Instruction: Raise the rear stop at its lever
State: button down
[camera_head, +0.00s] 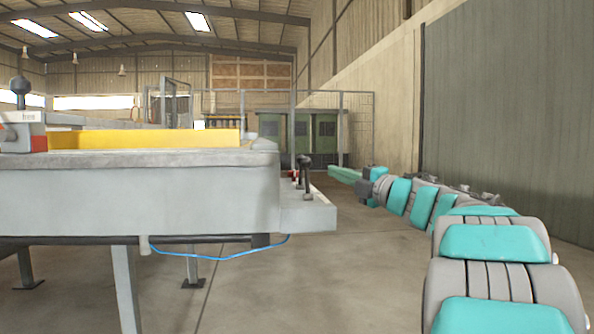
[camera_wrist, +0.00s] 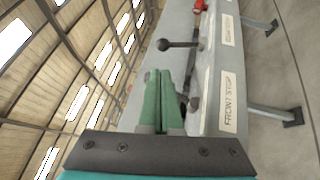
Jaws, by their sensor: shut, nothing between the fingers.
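In the wrist view a black ball-ended lever (camera_wrist: 178,44) sticks out beside the upper label plate (camera_wrist: 229,25), whose small text is hard to read. A second dark lever (camera_wrist: 194,104) is beside the plate reading FRONT STOP (camera_wrist: 229,100), partly hidden by my fingers. In the head view a dark upright lever (camera_head: 306,172) stands on the bench's right end; I cannot tell which one it is. My gripper (camera_wrist: 166,74) has green fingers, closed together and empty. In the head view my gripper (camera_head: 332,170) is right of the levers. I cannot pick out the rear stop itself.
The grey bench (camera_head: 140,200) fills the left, with a yellow bar (camera_head: 145,138) on top. A black-knobbed lever (camera_head: 20,92) with a label reading "free" stands at far left. A blue hose (camera_head: 220,256) hangs below.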

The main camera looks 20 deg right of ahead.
jog(key=shift+a+f+n+y, duration=0.15)
jog(key=shift+f+n+y, duration=0.05)
jog(key=shift+n+y, duration=0.1)
jog(key=shift+w, duration=0.15)
send_near(301, 173)
jog(key=w+a+r, duration=0.1)
jog(key=w+r, duration=0.1)
jog(key=w+a+r, duration=0.2)
jog(key=shift+a+r, duration=0.3)
jog(key=shift+r, duration=0.15)
